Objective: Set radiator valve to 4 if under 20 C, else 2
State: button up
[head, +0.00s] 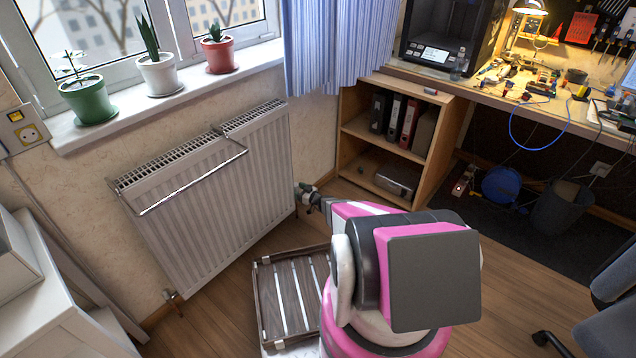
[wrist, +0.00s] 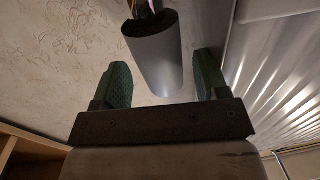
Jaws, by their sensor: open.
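The white panel radiator (head: 215,190) hangs under the window in the head view. My gripper (head: 306,194) is at its right side, small and partly hidden by my own arm. In the wrist view my gripper (wrist: 163,66) is open, its green-padded fingers apart. A plain grey cylinder (wrist: 152,50) with a dark end lies between and beyond the fingers; it appears to be the radiator valve's knob. Gaps show on both sides, the wider one at right. No number or mark is legible on it. I cannot make out a thermometer or temperature reading.
The radiator's ribbed side (wrist: 285,75) is close on the right in the wrist view. A wooden shelf (head: 385,135) with binders stands right of the radiator. Potted plants line the windowsill (head: 130,118).

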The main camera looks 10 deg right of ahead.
jog(key=shift+w, duration=0.3)
jog(key=shift+n+g+y, duration=0.8)
jog(key=shift+g+y, duration=0.1)
jog(key=n+g+y, duration=0.1)
jog(key=g, duration=0.1)
jog(key=n+g+y, duration=0.1)
jog(key=n+g, duration=0.1)
jog(key=n+g+y, duration=0.1)
jog(key=g, duration=0.1)
jog(key=shift+w+d+f+n+y, duration=0.2)
jog(key=shift+w+n+y, duration=0.1)
jog(key=shift+w, duration=0.1)
jog(key=n+g, duration=0.1)
jog(key=g, duration=0.1)
jog(key=n+g, duration=0.1)
jog(key=g, duration=0.1)
jog(key=shift+w+r+n+g+y, duration=0.1)
jog(key=shift+w+n+g+y, duration=0.1)
jog(key=shift+n+g+y, duration=0.15)
jog(key=shift+d+n+g, duration=0.15)
jog(key=shift+n+g, duration=0.3)
jog(key=shift+g, duration=0.1)
jog(key=d, duration=1)
jog(key=shift+s+d, duration=0.25)
jog(key=shift+r, duration=0.1)
